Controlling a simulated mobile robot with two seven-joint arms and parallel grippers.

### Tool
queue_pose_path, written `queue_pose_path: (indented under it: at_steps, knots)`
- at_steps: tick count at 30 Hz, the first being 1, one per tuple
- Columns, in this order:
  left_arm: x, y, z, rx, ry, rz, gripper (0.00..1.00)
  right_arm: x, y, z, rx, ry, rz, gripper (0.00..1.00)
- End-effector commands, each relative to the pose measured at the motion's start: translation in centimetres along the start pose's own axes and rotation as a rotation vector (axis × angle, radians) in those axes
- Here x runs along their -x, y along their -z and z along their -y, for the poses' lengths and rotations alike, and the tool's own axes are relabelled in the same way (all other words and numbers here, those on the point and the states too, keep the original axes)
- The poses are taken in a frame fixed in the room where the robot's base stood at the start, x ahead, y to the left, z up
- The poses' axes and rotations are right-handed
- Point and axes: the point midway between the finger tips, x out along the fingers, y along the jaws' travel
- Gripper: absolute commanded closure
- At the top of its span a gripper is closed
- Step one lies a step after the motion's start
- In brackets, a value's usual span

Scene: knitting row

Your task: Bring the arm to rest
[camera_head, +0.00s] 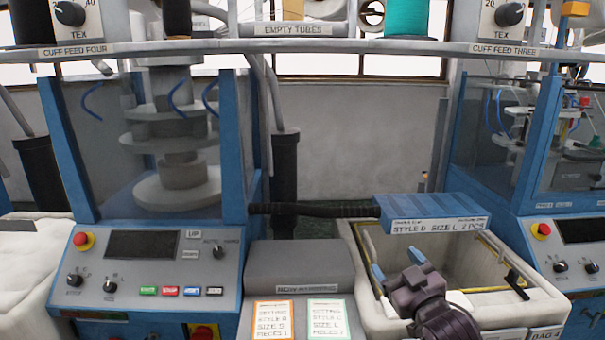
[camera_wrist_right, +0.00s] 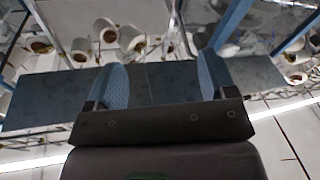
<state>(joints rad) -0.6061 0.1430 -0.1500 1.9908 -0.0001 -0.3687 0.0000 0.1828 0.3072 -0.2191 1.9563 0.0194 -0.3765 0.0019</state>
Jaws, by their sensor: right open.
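My right gripper (camera_head: 396,262) is open, its two blue fingertips apart, over the front left part of a pale bin (camera_head: 353,262). Nothing shows between its fingers. My right arm comes up from the bottom edge of the head view. In the right wrist view both fingers of the right gripper (camera_wrist_right: 161,82) stand apart in front of a blue-grey panel (camera_wrist_right: 48,92). My left gripper is in neither view.
A blue chute (camera_head: 440,207) labelled "STYLE D SIZE L 2 PCS" sits over the bin's back edge. A grey box (camera_head: 300,265) with two cards and a machine control panel (camera_head: 150,265) stand left. Another machine (camera_head: 545,120) stands right. A shelf (camera_head: 300,46) crosses above.

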Motion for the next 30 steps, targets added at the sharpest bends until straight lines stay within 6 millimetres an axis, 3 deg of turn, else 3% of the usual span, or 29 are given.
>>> queue_pose_path:
  at_steps: [1, 9, 18, 24, 30]
  knots:
    - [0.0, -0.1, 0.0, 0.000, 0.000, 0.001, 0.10, 1.6, -2.2, 0.4, -0.023, -0.010, 0.040, 0.22]
    - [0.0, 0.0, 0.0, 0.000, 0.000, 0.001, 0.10, 10.7, -12.3, 2.1, -0.121, -0.065, 0.258, 0.22]
    - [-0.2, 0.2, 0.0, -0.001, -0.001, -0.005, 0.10, 23.2, -21.3, 5.0, -0.228, -0.124, 0.521, 0.22]
    - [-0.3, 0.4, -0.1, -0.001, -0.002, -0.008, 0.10, 29.9, -24.3, 6.9, -0.269, -0.144, 0.650, 0.22]
    - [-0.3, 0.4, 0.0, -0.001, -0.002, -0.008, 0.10, 32.4, -25.2, 7.5, -0.276, -0.147, 0.697, 0.22]
